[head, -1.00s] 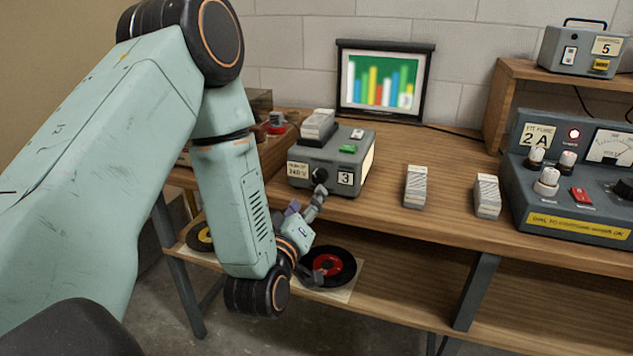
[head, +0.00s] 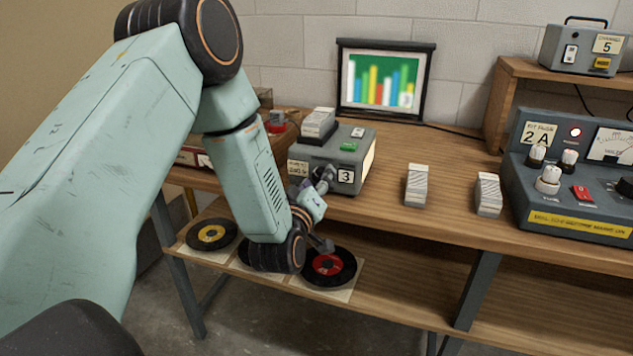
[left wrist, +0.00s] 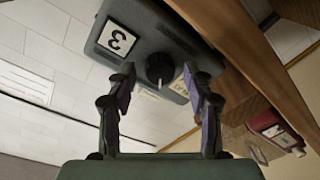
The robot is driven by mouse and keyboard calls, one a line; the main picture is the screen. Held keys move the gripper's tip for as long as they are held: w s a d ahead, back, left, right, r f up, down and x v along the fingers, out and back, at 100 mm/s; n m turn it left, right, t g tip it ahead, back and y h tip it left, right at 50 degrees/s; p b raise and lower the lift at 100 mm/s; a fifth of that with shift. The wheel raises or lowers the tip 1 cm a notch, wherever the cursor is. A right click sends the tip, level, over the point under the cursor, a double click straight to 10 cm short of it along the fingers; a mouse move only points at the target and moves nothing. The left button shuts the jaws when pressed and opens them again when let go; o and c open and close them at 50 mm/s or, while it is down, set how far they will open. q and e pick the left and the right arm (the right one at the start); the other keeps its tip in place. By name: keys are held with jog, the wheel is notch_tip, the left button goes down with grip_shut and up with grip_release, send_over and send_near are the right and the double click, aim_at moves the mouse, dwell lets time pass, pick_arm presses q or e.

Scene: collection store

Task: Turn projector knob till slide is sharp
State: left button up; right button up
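The grey projector (head: 318,155), with label 3, stands on the bench's left part. Its black knob (left wrist: 160,68) with a white pointer line shows on the front face in the left wrist view; in the head view my gripper hides it. The slide picture of coloured bars (head: 378,85) is on the screen behind; its bar edges look soft. My left gripper (head: 325,180) is open in front of the knob. In the left wrist view its two fingers stand apart, with the knob between and just beyond their tips; contact cannot be told. My right gripper is not in view.
Two grey-white blocks (head: 417,185) (head: 488,194) stand right of the projector. A control console (head: 575,170) is at the right, with a small box (head: 583,48) on a shelf above. Records (head: 330,266) lie on the lower shelf below my arm.

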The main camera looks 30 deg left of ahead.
pick_arm(q)
grip_shut()
jog(key=shift+m+p, duration=0.75)
jog(key=shift+m, duration=0.35)
jog(key=shift+m+p, duration=0.4)
jog(key=shift+m, duration=0.5)
jog(key=shift+o, duration=0.5)
grip_release()
jog(key=shift+s, duration=0.1)
jog(key=v, duration=1.1)
jog(key=shift+s+d+f, duration=0.15)
jog(key=shift+s, duration=0.25)
jog(key=shift+f, duration=0.1)
